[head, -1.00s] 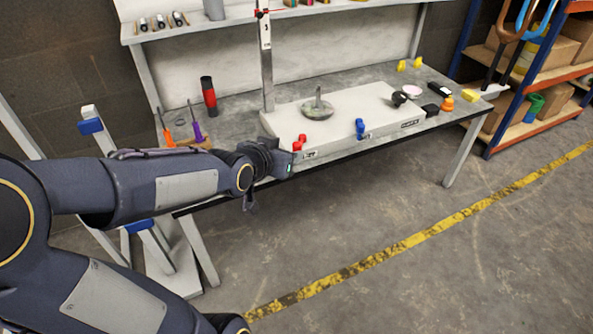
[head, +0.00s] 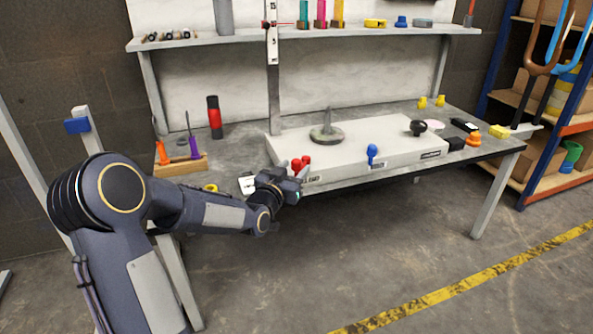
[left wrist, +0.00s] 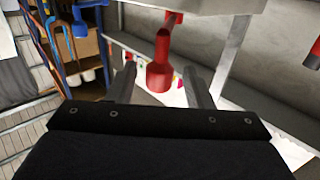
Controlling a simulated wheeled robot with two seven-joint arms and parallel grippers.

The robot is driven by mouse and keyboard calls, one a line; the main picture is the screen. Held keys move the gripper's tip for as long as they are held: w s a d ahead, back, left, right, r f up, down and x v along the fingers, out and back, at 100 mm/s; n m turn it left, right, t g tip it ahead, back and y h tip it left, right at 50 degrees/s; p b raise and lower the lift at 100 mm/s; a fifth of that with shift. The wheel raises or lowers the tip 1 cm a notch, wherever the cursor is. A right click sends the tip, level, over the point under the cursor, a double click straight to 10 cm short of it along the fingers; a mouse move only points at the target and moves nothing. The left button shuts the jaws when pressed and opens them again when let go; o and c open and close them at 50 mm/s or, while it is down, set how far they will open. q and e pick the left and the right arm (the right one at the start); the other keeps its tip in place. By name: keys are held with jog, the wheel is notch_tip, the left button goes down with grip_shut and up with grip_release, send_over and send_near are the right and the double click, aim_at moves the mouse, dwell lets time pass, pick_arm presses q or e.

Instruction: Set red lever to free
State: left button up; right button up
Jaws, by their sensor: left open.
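The red lever (head: 305,160) stands at the front left of the white base block (head: 345,150) on the workbench. Its rounded red end (left wrist: 160,75) shows in the left wrist view between my two fingers, with clear gaps on both sides. My left gripper (head: 294,180) is at the block's front left corner, close to the lever. The same gripper (left wrist: 161,86) is open and holds nothing. A blue lever (head: 372,152) stands farther right on the block's front. The lettering below the red lever is partly hidden and too small to read. My right gripper is not in view.
A tall upright scale (head: 271,60) stands behind the red lever. A wooden holder (head: 182,165) with screwdrivers and a red-and-black tool (head: 214,117) are to the left. Floor in front of the bench is clear.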

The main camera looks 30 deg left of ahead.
pick_arm(q)
jog(key=shift+w, duration=1.05)
jog(key=shift+c, duration=0.5)
grip_shut()
